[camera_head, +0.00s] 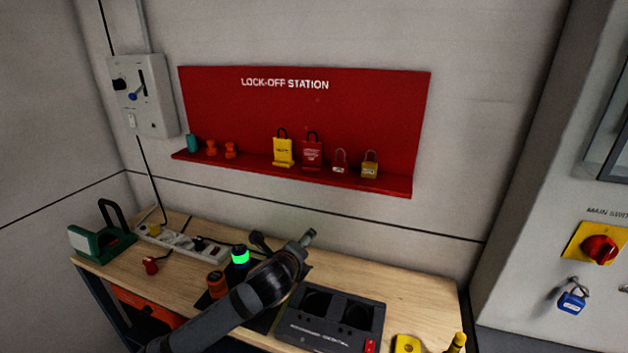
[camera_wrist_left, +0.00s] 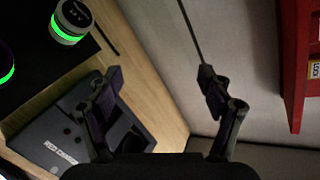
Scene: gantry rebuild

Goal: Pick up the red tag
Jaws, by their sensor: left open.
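The red tag (camera_head: 312,154) with a dark loop and small white print stands on the ledge of the red lock-off station board, just right of a similar yellow tag (camera_head: 283,152). My left arm comes in from the lower left over the bench, and its hand is below and in front of the ledge, well apart from the red tag. In the left wrist view my left gripper (camera_wrist_left: 160,80) is open, with nothing between its fingers. I cannot make out the red tag in that view. My right gripper is not in view.
The red board (camera_head: 360,110) also holds two padlocks (camera_head: 355,166) and small orange and teal items. The bench (camera_head: 415,295) carries a dark docking unit (camera_head: 330,320), a green-lit cylinder (camera_head: 240,257), an orange-topped cylinder and a power strip (camera_head: 185,241). A cabinet (camera_head: 540,200) stands right.

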